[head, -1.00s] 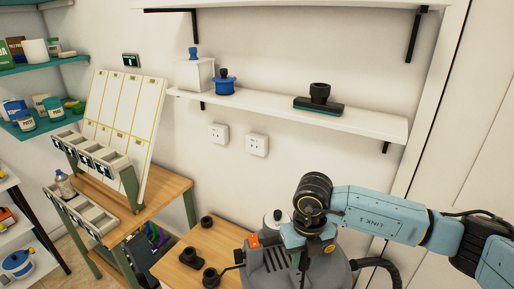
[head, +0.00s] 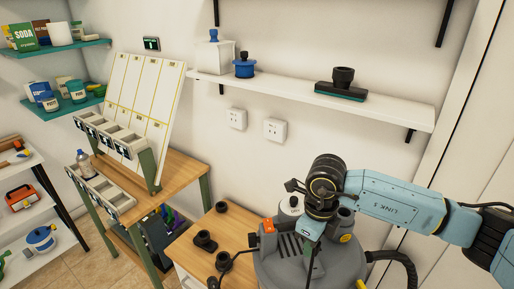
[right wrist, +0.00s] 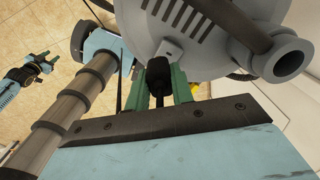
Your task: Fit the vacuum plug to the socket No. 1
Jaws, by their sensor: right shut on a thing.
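My right gripper (head: 313,228) is low in front of the grey vacuum cleaner (head: 290,268) in the head view, its jaws mostly hidden there. In the right wrist view, the green fingers of my right gripper (right wrist: 158,90) are shut on a black plug (right wrist: 158,74), with the vacuum's grey body (right wrist: 205,35) just beyond. Two white wall sockets, a left one (head: 236,118) and a right one (head: 275,129), are below the wall shelf, well away from the gripper; no number is readable. A small blue arm end, seemingly my left gripper (right wrist: 42,65), shows far off; its jaws are unclear.
A white wall shelf (head: 390,112) overhangs the sockets, carrying a blue pot (head: 244,67) and a dark floor nozzle (head: 341,88). Black fittings (head: 204,242) lie on the wooden bench (head: 235,218). A vacuum hose (head: 405,265) is at right. The wall around the sockets is clear.

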